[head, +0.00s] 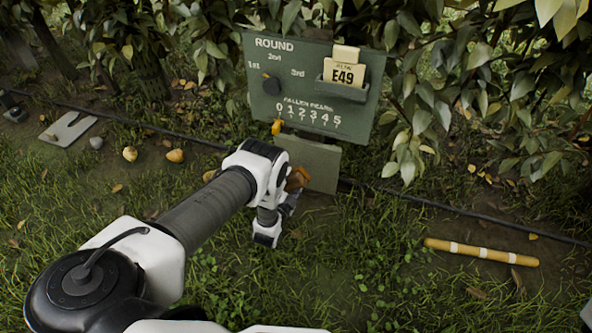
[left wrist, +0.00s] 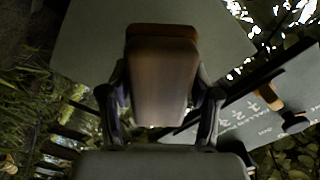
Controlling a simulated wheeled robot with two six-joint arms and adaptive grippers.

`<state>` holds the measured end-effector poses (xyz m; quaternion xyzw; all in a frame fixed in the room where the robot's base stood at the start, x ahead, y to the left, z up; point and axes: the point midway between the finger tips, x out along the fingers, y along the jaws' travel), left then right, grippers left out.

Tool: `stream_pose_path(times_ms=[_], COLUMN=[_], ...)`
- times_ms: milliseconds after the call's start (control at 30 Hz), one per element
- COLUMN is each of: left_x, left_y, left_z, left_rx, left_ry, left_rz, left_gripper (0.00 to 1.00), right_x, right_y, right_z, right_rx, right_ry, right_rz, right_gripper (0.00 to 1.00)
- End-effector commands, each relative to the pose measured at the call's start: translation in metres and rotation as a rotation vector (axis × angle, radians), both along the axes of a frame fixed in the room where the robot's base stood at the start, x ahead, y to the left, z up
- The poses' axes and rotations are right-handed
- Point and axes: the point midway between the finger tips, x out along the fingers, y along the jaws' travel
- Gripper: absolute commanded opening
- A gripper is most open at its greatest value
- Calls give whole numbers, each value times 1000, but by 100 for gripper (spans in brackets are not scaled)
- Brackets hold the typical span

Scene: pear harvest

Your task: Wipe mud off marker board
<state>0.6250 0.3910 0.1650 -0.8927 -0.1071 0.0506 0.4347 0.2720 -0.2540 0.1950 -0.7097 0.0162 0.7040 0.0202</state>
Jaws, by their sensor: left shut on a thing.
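A green board (head: 312,95) with ROUND and FALLEN PEARS lettering stands at the hedge. A plain grey-green panel (head: 316,160) hangs below it; the panel also fills the upper middle of the left wrist view (left wrist: 85,45). I see no clear mud on the panel's visible part. My left gripper (head: 288,196) is in front of the panel's lower left. In the left wrist view my left gripper (left wrist: 163,100) is shut on a brown block (left wrist: 160,75) with an orange-brown edge, close to the panel. I cannot tell whether they touch. My right gripper is out of view.
The board bears a dark knob (head: 271,85), a yellow slider (head: 277,127) and an E49 card (head: 344,72) in a holder. A dark hose (head: 455,207) runs along the ground. Pears (head: 130,153) lie left.

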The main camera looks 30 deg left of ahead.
Motion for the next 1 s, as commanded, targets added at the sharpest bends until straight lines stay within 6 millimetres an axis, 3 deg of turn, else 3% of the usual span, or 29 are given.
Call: stream_pose_path(times_ms=[167, 533, 800, 1000], left_x=[-16, -22, -46, -47], left_y=[-5, -6, -12, -12], left_z=[1, 1, 1, -1], left_rx=[0, -1, 1, 0], left_ry=[2, 2, 2, 2], left_rz=[-1, -2, -1, -1], left_gripper=[29, 29, 29, 29], right_x=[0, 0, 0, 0], right_y=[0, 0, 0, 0], right_z=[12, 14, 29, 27], right_rx=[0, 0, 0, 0], right_ry=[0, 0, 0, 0], right_rz=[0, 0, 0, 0], right_gripper=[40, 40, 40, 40])
